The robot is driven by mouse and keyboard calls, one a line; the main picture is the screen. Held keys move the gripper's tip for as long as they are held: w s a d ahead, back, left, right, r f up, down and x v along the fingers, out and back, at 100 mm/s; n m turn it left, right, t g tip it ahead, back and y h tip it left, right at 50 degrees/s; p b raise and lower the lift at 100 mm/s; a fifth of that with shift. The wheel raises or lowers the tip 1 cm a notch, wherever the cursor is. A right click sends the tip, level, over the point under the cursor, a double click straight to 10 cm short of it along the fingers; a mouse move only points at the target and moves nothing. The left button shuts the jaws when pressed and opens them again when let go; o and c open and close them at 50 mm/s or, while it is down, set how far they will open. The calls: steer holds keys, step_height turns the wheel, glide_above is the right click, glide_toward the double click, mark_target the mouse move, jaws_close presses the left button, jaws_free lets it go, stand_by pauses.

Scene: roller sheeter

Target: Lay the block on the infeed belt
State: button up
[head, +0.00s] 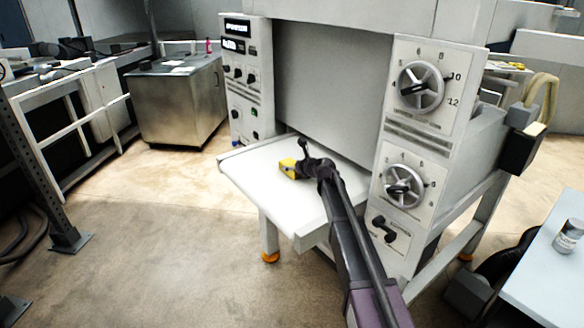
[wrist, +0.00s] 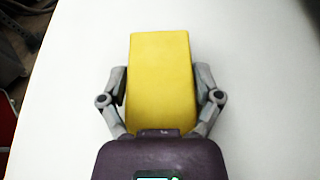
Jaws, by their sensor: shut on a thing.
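The yellow block (head: 288,168) is at my gripper over the white infeed belt (head: 250,185) at the front of the sheeter. In the wrist view the block (wrist: 160,80) lies lengthwise between the two grey fingers of my gripper (wrist: 161,95), which are shut on its sides. The belt's white surface (wrist: 250,90) fills most of that view behind the block. I cannot tell whether the block touches the belt or is held just above it. My gripper (head: 295,168) hides part of the block in the head view.
The sheeter's right panel (head: 430,85) carries two handwheels, and its left panel (head: 240,85) has knobs and displays. A metal cabinet (head: 180,105) stands at the back left. A pale table (head: 550,275) with a small jar (head: 568,236) is at the right. Much of the belt is clear.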

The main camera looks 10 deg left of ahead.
steer(key=shift+f, duration=0.1)
steer(key=o, duration=1.1)
steer(key=shift+r, duration=0.2)
steer(key=p+v, duration=0.4)
steer(key=v, duration=0.8)
steer(key=shift+p, duration=0.3)
steer(key=shift+f, duration=0.1)
